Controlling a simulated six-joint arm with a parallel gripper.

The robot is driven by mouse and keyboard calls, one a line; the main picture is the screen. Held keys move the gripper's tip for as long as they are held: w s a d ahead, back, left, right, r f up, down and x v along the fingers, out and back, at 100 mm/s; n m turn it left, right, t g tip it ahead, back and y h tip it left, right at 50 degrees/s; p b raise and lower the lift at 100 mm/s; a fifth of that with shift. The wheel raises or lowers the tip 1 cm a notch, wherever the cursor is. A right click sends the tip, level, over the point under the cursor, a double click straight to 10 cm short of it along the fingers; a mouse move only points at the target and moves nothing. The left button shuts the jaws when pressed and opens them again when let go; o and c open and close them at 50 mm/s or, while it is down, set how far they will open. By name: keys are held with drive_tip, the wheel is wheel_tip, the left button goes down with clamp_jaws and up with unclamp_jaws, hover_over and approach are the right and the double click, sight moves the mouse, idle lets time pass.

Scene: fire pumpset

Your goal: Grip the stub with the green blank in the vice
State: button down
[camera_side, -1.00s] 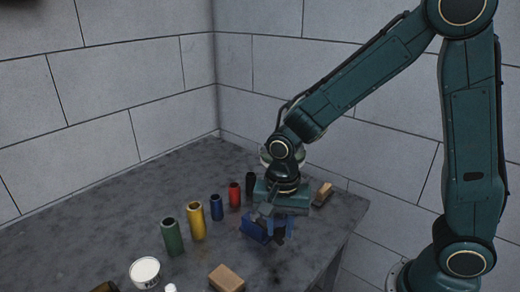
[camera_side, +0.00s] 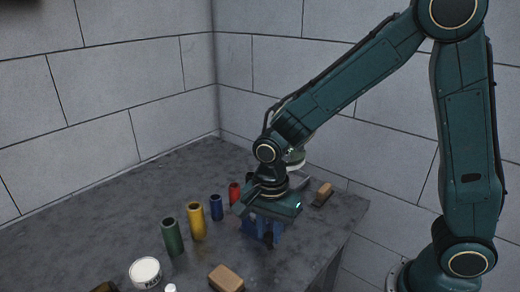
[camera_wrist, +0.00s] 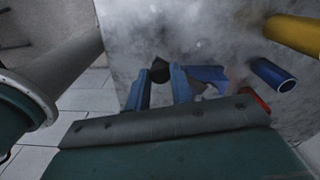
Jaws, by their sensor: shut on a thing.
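My gripper (camera_side: 268,232) points down over the dark blue vice (camera_wrist: 208,75) at the right of the table. In the wrist view its two blue fingers (camera_wrist: 161,88) flank a small black knob (camera_wrist: 159,69) at the vice's end and are shut on it. The gripper body hides most of the vice in the side view, so I cannot tell what sits in its jaws. The green blank (camera_side: 172,240), a hollow upright cylinder, stands on the table left of the vice. I cannot make out the stub.
Yellow (camera_side: 196,221), blue (camera_side: 216,207) and red (camera_side: 234,194) cylinders stand in a row behind the green one. A white tub (camera_side: 145,272) and a tan block (camera_side: 225,278) are in front. Another wooden piece (camera_side: 323,194) lies right of my gripper.

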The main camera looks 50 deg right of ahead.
drive_tip(key=shift+w+a+m, duration=0.65)
drive_tip(key=shift+a+m, duration=0.1)
drive_tip(key=shift+m, duration=0.3)
drive_tip(key=shift+w+a+m, duration=0.65)
drive_tip(key=shift+a+m, duration=0.05)
drive_tip(key=shift+m, duration=0.35)
drive_tip(key=c, duration=1.2)
unclamp_jaws()
drive_tip(key=shift+r, duration=0.15)
wheel_tip(320, 180, up, 14)
drive_tip(key=shift+f, duration=0.25)
drive_tip(key=shift+s+d, duration=0.1)
